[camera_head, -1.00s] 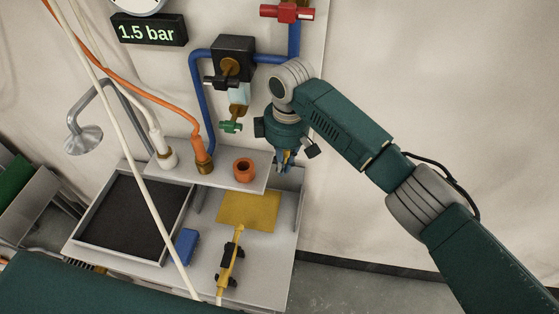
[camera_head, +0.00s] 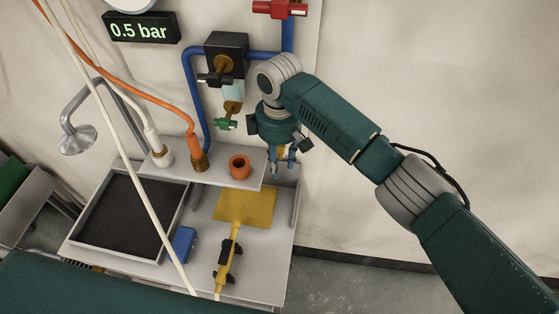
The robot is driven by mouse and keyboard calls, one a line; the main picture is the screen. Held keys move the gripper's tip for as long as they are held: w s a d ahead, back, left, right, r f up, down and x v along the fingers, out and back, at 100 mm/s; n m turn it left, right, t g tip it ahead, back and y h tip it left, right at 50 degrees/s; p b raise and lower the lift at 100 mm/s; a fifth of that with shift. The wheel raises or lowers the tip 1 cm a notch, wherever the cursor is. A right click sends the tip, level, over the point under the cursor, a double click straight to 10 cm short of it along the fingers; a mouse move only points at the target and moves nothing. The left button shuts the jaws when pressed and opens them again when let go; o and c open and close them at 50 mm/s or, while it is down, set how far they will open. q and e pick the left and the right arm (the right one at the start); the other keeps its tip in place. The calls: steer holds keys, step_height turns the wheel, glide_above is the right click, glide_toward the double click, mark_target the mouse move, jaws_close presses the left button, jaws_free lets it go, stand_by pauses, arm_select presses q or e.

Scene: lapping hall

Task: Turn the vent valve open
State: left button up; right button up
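A small green handle (camera_head: 226,124) sits at the bottom of the clear bowl under the black regulator block (camera_head: 227,45). A red handle (camera_head: 279,9) is on the blue pipe above. A dark handle (camera_head: 214,79) is at the front of the block. The frames do not label which handle is the vent valve. My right gripper (camera_head: 281,168) points down, right of and below the green handle and apart from it. Its fingers are spread and nothing shows between them. The display (camera_head: 140,29) reads 0.5 bar. My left gripper is not in view.
A white shelf (camera_head: 215,175) carries an orange ring (camera_head: 239,166) and hose fittings. Below are a dark-floored tray (camera_head: 85,222), a blue block (camera_head: 183,244), a yellow plate (camera_head: 250,207) and a yellow-black tool (camera_head: 228,258). Hoses cross on the left. Bare wall (camera_head: 430,70) is at right.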

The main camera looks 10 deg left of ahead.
steer(key=shift+r, duration=0.1)
step_height(320, 180, up, 7)
steer(key=shift+r, duration=0.15)
steer(key=shift+s, duration=0.1)
stand_by(0.7)
